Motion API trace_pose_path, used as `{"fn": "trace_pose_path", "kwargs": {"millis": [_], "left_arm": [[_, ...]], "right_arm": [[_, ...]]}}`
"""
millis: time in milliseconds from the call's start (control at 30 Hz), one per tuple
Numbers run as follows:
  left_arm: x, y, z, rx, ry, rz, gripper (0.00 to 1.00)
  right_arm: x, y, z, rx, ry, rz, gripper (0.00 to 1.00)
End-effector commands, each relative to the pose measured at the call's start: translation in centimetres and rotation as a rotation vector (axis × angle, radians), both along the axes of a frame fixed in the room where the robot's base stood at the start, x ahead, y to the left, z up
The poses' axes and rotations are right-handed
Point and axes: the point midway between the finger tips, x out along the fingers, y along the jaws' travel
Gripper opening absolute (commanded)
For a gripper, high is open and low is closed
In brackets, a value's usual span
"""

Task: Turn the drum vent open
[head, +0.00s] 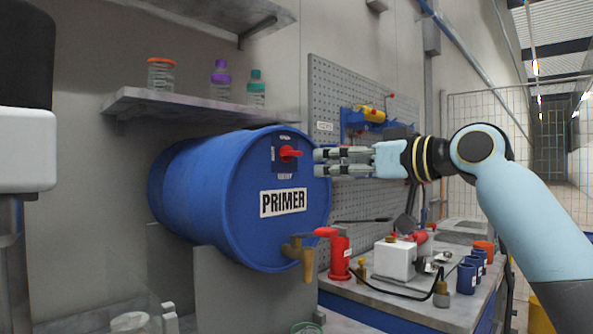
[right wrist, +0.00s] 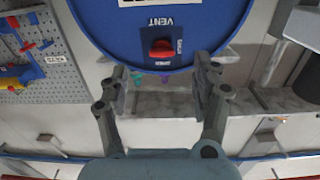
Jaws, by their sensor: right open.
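A blue drum (head: 190,185) labelled PRIMER lies on its side on a grey stand. Its vent (head: 288,154) is a red knob on a dark plate near the top of the drum's face. In the right wrist view the red vent knob (right wrist: 161,48) sits under the word VENT, beyond the fingers and between their lines. My right gripper (head: 318,162) is open and empty, just right of the vent and apart from it. The right gripper's fingers (right wrist: 160,80) also show spread in the right wrist view. My left gripper is not in view.
A brass tap (head: 302,258) with a red handle sticks out low on the drum. A shelf (head: 190,107) with several jars hangs above it. A pegboard (head: 345,85) stands behind my right gripper. A bench (head: 435,310) with a red can (head: 340,258) and blue cups is below.

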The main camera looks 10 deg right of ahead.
Motion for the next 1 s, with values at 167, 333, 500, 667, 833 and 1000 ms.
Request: {"fn": "trace_pose_path", "kwargs": {"millis": [167, 333, 500, 667, 833, 1000], "left_arm": [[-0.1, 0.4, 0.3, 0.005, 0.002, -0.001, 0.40], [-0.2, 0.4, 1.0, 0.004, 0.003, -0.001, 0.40], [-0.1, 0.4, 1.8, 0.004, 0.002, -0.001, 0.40], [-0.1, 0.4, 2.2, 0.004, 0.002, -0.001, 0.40], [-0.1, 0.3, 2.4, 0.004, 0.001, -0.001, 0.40], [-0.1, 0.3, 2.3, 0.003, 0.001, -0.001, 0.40]], "right_arm": [[0.8, 0.6, 2.3, 0.015, -0.038, 0.017, 0.65], [3.3, 2.3, 2.3, 0.018, -0.035, 0.018, 0.65], [6.1, 4.2, 2.3, 0.016, -0.035, 0.017, 0.65], [8.1, 5.4, 2.2, 0.013, -0.036, 0.016, 0.65], [9.0, 6.0, 2.0, 0.011, -0.036, 0.015, 0.65], [9.1, 6.1, 2.0, 0.010, -0.037, 0.014, 0.65]]}}
